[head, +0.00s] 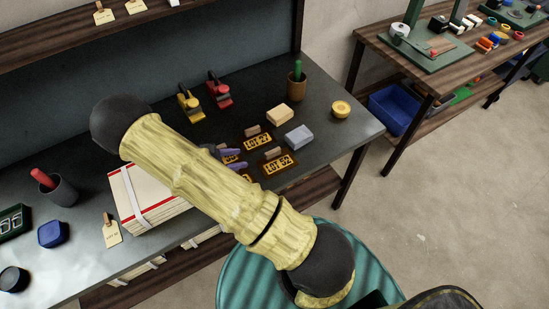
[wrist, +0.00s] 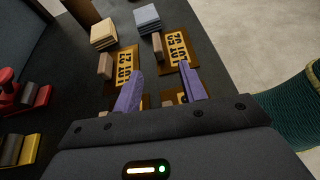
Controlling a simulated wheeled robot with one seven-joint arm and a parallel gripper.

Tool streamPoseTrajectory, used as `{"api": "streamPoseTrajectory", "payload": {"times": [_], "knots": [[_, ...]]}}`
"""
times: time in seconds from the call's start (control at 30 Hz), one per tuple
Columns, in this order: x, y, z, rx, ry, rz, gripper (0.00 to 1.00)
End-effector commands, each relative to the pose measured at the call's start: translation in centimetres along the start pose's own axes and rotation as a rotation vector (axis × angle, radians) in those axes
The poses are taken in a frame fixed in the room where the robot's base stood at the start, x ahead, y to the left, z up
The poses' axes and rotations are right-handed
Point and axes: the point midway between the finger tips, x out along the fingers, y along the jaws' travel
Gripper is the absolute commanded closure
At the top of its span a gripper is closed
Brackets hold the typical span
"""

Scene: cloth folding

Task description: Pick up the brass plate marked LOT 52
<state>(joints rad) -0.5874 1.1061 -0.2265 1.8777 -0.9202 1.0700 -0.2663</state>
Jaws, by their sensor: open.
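The brass plate marked LOT 52 (head: 280,164) lies flat on the dark workbench, and a small tan block stands along one edge. In the wrist view the LOT 52 plate (wrist: 179,48) lies just beyond the right fingertip, its lettering sideways. My gripper (wrist: 160,75) is open and empty, its two purple fingers apart. In the head view my gripper (head: 229,158) is left of the LOT 52 plate, partly hidden behind my arm. Its height above the bench is hard to tell.
A LOT 27 plate (head: 258,141) lies beside it; other plates are partly hidden by the fingers. A cream block (head: 280,114) and a grey block (head: 299,137) sit close by. A red-edged paper stack (head: 128,205) is left; a yellow roll (head: 341,109) is near the right end.

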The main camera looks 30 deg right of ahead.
Motion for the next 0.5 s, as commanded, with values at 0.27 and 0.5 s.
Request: {"api": "streamPoseTrajectory", "payload": {"times": [0.27,0.5], "knots": [[0.02,0.43,-0.35,-0.025,-0.033,0.025,0.58],[0.56,0.39,-0.25,-0.025,-0.033,0.021,0.58]]}}
